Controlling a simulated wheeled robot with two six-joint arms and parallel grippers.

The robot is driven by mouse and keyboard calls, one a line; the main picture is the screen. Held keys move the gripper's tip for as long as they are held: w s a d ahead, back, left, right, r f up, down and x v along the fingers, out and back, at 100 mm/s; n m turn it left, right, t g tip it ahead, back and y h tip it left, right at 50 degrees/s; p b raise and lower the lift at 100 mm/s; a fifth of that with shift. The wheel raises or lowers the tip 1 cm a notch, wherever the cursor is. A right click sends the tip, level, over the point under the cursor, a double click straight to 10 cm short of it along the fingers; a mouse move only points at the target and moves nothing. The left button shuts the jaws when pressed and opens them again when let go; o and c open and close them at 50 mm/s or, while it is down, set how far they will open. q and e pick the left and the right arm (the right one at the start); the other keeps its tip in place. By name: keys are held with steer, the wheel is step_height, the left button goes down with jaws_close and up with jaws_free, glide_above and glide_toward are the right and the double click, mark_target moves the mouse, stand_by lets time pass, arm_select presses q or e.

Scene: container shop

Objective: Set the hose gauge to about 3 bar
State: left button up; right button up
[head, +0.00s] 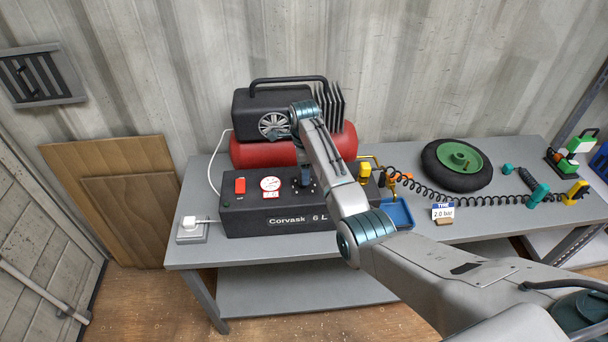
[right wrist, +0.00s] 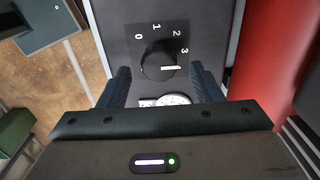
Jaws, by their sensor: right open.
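The black regulator knob (right wrist: 158,62) sits on the dark control panel with a scale from 0 to 3 around it. Its white mark points right in the right wrist view, close to the 3. My right gripper (right wrist: 161,74) is open, with one finger on each side of the knob; I cannot tell whether they touch it. A white round gauge (right wrist: 172,99) beside the knob is partly hidden by the gripper, so its reading does not show. In the head view, my right gripper (head: 305,178) is over the control box (head: 287,219). My left gripper is out of view.
The red tank (head: 265,153) stands behind. A coiled hose (head: 425,190), a blue tray (head: 397,214), a wheel (head: 430,168) and a 2.0 bar tyre sign (head: 443,211) are to the right.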

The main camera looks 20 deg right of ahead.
step_height(320, 180, up, 9)
steer(key=b, duration=0.2)
steer(key=shift+f+b, duration=0.15)
steer(key=shift+b, duration=0.15)
steer(key=shift+s+f, duration=0.1)
